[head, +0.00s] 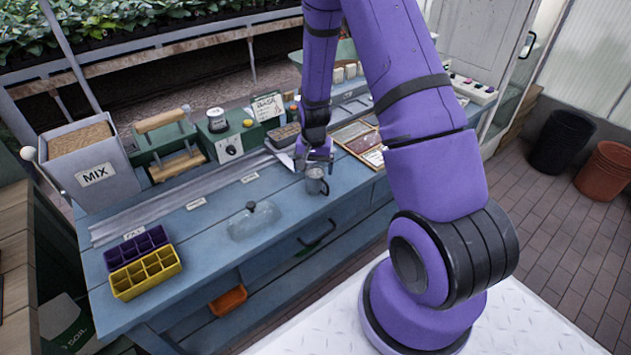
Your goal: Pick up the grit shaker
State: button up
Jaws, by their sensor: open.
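A small grey metal container with a side handle (316,181), which looks like the grit shaker, stands upright on the blue bench (215,268) near its front edge. No label can be read on it. My gripper (315,164) points down right over the container, with its open fingers at about its rim. Nothing shows held in it. The fingers overlap the container's top in this view, so I cannot tell whether they touch it.
Behind stand a MIX bin (97,176), a green box with a scale (232,147) and a BASIL box (267,107). A clear dome (252,222) and yellow cell tray (146,274) sit left. Bench between is clear.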

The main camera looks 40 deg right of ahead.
aim_at(315, 172)
jog(key=f, duration=0.4)
jog(key=shift+w+d+f, duration=0.1)
jog(key=shift+d+f, duration=0.15)
jog(key=shift+f, duration=0.15)
jog(key=c, duration=1.1)
